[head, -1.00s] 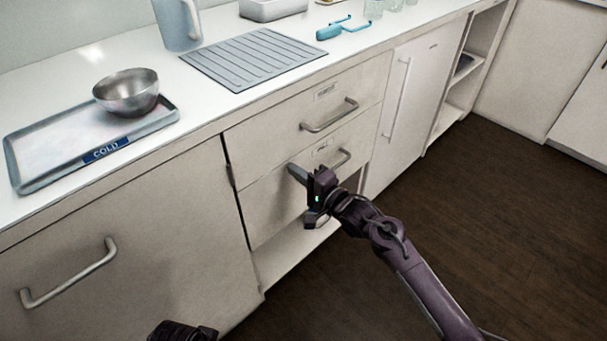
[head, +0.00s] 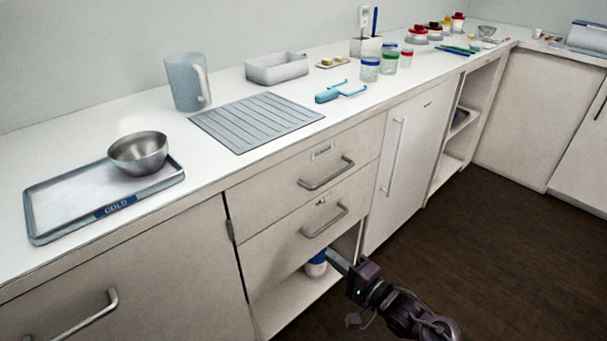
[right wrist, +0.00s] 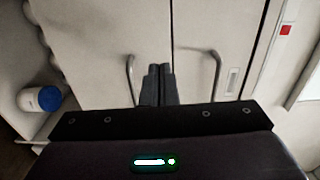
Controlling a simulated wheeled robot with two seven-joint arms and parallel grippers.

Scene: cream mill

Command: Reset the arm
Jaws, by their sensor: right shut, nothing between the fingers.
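My right gripper (head: 338,262) is low in front of the cabinets in the head view, by the open shelf under the two drawers. Its fingers are shut together and empty; they also show in the right wrist view (right wrist: 156,84). The upper drawer (head: 290,172) and the lower drawer (head: 285,240) both look closed, and the gripper is apart from their handles. My left gripper does not show in the head view.
A white jar with a blue lid (head: 316,266) stands on the open shelf beside my right gripper. On the counter are a tray (head: 45,222) marked COLD, a steel bowl (head: 138,153), a jug (head: 186,82) and a ribbed mat (head: 256,120). Dark floor (head: 480,260) lies clear at the right.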

